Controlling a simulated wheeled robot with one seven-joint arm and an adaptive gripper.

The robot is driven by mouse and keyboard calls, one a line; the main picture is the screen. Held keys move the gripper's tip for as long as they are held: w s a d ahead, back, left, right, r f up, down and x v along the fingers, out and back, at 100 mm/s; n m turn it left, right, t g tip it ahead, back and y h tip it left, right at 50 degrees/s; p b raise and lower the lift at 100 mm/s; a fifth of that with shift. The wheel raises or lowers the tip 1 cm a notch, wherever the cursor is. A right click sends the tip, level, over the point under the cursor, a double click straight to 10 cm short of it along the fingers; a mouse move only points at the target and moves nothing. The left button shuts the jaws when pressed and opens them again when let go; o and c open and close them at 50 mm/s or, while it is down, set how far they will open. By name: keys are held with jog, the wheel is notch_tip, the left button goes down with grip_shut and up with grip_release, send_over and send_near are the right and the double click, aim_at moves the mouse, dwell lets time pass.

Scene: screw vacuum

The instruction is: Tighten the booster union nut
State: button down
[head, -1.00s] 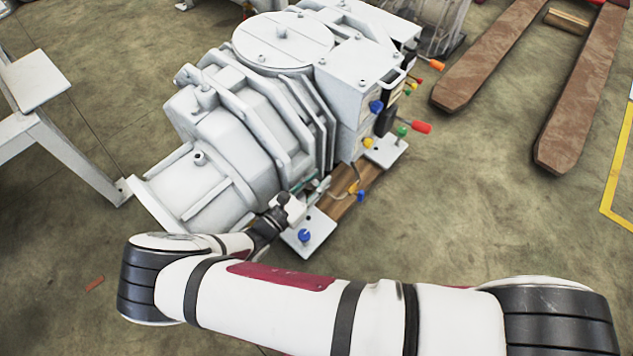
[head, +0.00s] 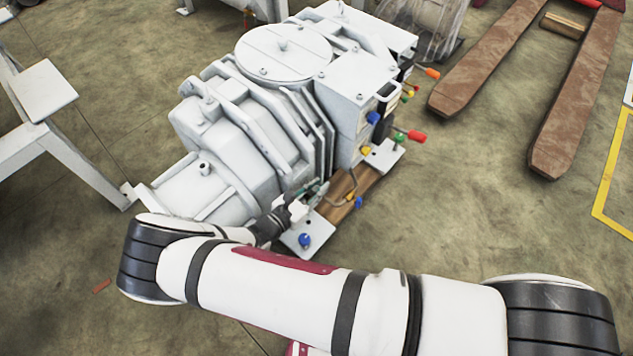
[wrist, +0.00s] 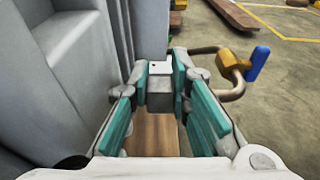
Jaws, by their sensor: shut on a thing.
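In the wrist view, my gripper (wrist: 163,98) has teal pads on both sides of a small grey block with a pale top (wrist: 159,84). This block looks like the booster union nut, and the pads are closed on it. Its threads and lower side are hidden. In the head view, my gripper (head: 312,194) is low at the near right side of the big grey vacuum pump (head: 240,130), above its base. The nut is too small and covered to make out there.
A curved pipe with a brass valve and blue handle (wrist: 257,64) is close to the right of my gripper. The pump's grey wall (wrist: 75,50) is close on the left. Brown forks (head: 490,60) lie on the floor.

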jog(key=shift+g+y+p, duration=0.3)
jog(key=shift+p, duration=0.1)
jog(key=c, duration=1.8)
grip_release()
jog(key=shift+o, duration=0.2)
jog(key=v, duration=1.2)
